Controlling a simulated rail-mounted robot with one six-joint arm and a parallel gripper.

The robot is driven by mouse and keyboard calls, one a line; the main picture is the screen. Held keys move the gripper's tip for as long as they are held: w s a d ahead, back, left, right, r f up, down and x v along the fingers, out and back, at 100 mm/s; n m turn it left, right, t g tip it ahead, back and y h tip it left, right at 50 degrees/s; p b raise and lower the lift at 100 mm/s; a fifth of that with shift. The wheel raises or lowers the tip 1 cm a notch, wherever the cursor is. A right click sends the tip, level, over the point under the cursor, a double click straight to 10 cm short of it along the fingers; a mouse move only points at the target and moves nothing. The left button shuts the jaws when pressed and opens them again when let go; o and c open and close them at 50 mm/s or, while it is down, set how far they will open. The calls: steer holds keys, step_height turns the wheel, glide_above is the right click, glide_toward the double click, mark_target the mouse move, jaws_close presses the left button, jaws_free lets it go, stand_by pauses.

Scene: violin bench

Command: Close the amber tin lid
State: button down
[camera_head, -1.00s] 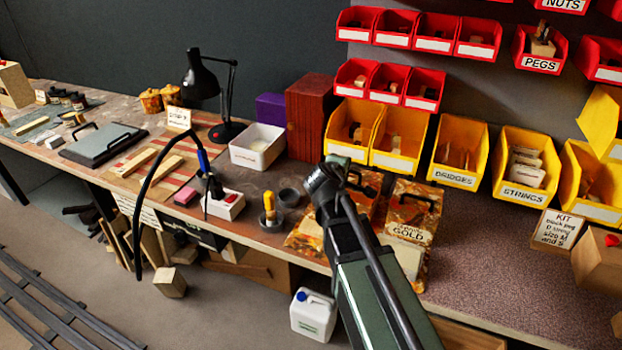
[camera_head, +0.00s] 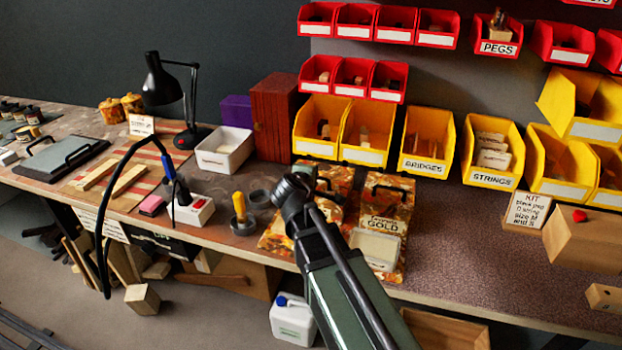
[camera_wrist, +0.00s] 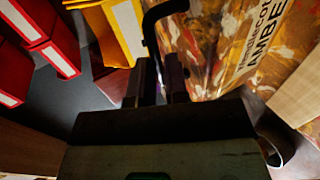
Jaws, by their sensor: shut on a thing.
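The amber tin's lid (camera_head: 339,180) stands raised at the back of its tin, mottled orange and brown, partly hidden behind my arm. In the wrist view the lid (camera_wrist: 215,45) fills the upper right, with part of the word AMBER readable. Its black bar handle (camera_wrist: 152,22) runs down to my gripper (camera_wrist: 157,82), whose fingers are shut on it. In the head view my gripper (camera_head: 309,178) is at the lid's left side, by the handle. The amber tin's body (camera_head: 276,238) is mostly hidden behind my arm.
The gold tin (camera_head: 392,272) stands close on the right, its lid (camera_head: 385,204) also raised. A pot with a yellow-handled tool (camera_head: 241,222) is to the left. Yellow bins (camera_head: 362,155) stand behind.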

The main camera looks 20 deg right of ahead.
steer(key=c, duration=1.2)
jaws_free()
steer(key=shift+s+f, duration=0.15)
steer(key=shift+f, duration=0.15)
steer(key=shift+r, duration=0.1)
steer(key=p+v, duration=0.5)
steer(key=v, duration=0.5)
steer(key=shift+s+a+r, duration=0.15)
steer(key=shift+s+a, duration=0.05)
steer(key=shift+a, duration=0.05)
steer(key=s+a+f+m+g+y+p, duration=0.2)
steer(key=s+m+g+y+p, duration=0.5)
steer(key=s+m+g, duration=0.3)
steer(key=shift+s+a+f+m+y, duration=0.3)
steer(key=shift+s+a+y, duration=0.1)
steer(key=shift+s, duration=0.4)
